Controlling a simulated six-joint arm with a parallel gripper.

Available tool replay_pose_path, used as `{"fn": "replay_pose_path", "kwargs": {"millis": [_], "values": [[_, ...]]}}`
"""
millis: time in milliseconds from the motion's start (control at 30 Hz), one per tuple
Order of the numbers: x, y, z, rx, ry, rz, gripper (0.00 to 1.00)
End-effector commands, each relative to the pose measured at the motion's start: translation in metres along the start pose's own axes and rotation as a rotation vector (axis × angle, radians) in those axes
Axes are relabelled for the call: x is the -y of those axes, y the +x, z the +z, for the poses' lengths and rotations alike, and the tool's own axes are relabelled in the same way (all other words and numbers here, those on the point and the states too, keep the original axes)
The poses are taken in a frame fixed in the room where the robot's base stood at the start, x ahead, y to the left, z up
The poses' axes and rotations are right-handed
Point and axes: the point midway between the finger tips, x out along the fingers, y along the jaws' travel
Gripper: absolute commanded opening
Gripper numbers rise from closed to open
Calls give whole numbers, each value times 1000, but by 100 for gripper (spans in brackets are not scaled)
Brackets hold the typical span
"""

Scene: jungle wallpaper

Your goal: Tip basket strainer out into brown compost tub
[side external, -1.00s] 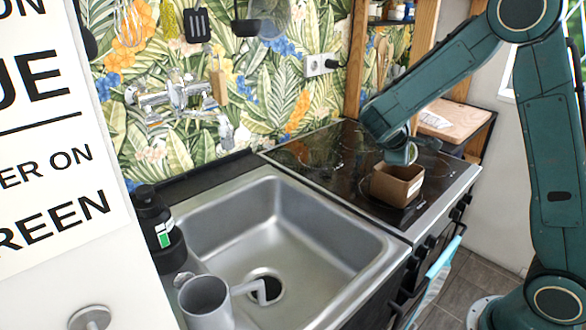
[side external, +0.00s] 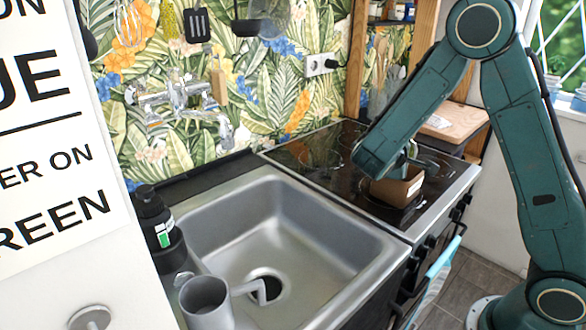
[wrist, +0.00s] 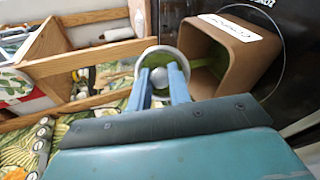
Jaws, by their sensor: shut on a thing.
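The brown compost tub (side external: 398,188) stands on the black hob in the side view. It fills the upper right of the wrist view (wrist: 235,65), its opening showing and a white label on its rim. My gripper (wrist: 161,78) is shut on the middle knob of the basket strainer (wrist: 185,62), a small round metal cup with green inside. In the wrist view the strainer is right beside the tub's opening. In the side view my wrist hides most of the strainer, so its exact tilt and whether it touches the tub cannot be told.
A steel sink (side external: 275,235) lies left of the hob (side external: 320,150). A grey mug-like cup (side external: 205,300) and a dark bottle (side external: 155,225) stand at the sink's near left. A wooden board (side external: 455,122) lies beyond the hob.

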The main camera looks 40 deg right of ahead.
Motion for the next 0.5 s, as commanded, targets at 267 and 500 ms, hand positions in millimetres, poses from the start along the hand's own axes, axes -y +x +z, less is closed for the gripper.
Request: {"fn": "replay_pose_path", "kwargs": {"millis": [267,500], "values": [[0,0,0,0,2,4,0],[3,0,0,1,24,69,0]]}}
